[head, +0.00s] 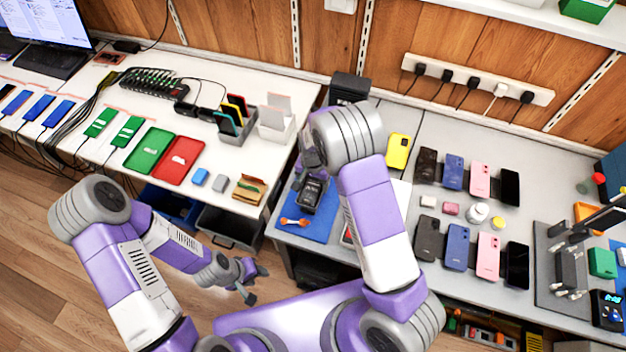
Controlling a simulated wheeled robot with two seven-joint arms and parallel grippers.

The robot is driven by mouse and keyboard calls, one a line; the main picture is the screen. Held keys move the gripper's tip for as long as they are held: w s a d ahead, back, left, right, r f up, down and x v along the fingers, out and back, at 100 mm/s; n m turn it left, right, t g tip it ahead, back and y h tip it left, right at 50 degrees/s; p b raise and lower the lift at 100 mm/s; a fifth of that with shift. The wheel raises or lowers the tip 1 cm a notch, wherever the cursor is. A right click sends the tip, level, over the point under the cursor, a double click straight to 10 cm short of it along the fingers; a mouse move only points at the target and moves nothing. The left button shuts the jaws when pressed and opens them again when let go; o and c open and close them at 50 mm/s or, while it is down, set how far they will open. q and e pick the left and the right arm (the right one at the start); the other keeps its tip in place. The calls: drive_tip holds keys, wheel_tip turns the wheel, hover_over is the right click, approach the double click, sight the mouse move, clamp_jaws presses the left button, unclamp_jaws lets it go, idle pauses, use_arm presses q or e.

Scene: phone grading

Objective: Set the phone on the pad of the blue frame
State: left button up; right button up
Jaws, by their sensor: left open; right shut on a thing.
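My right arm reaches over the blue mat (322,228) near the left end of the grey table. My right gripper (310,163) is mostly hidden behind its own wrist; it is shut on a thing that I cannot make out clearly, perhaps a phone. A dark device (312,192) shows just below it, over the mat. My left gripper (256,283) is open and empty, low over the floor in front of the tables. Several blue slabs (39,107) with cables lie at the far left of the white table; I cannot tell whether one is the blue frame.
A yellow phone (398,151) and rows of phones, one of them pink (480,179), lie on the grey table. Green (149,150) and red (179,160) trays lie on the white table. A grey holder (235,126) stands behind. An orange-handled tool (294,222) lies on the mat.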

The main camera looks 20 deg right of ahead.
drive_tip(key=shift+w+f+b, duration=0.1)
drive_tip(key=shift+f+b, duration=1.65)
drive_tip(key=shift+f, duration=1)
drive_tip(key=shift+f, duration=0.4)
drive_tip(key=o, duration=1.1)
drive_tip(key=shift+r+p, duration=0.35)
drive_tip(key=shift+r, duration=0.4)
